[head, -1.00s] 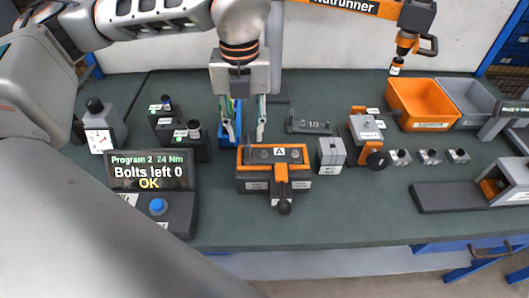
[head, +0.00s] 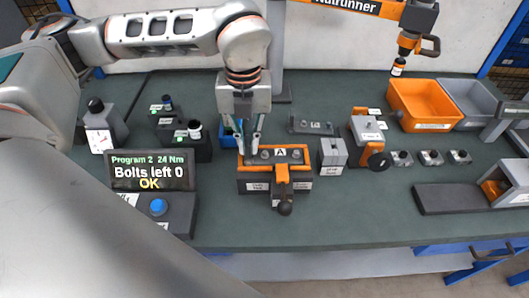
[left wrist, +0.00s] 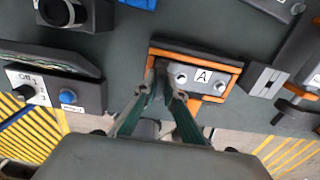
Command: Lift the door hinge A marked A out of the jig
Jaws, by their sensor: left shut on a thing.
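Door hinge A (head: 281,156), a grey plate with bolt heads and a white A label, sits in the orange-rimmed jig (head: 302,170) on the bench. It also shows in the left wrist view (left wrist: 214,84). My left gripper (head: 248,158) comes down from above at the hinge's left end. Its green-sided fingers (left wrist: 168,92) are shut on that end of the hinge. The fingertips hide part of that end. An orange clamp lever with a black knob (head: 284,208) sticks out at the jig's front. My right gripper is not in view.
A screen (head: 150,170) reading "Bolts left 0" and "OK" stands left of the jig. A grey block (head: 333,153) and an orange-grey fixture (head: 366,135) stand to its right. Another hinge-like plate (head: 311,126) lies behind.

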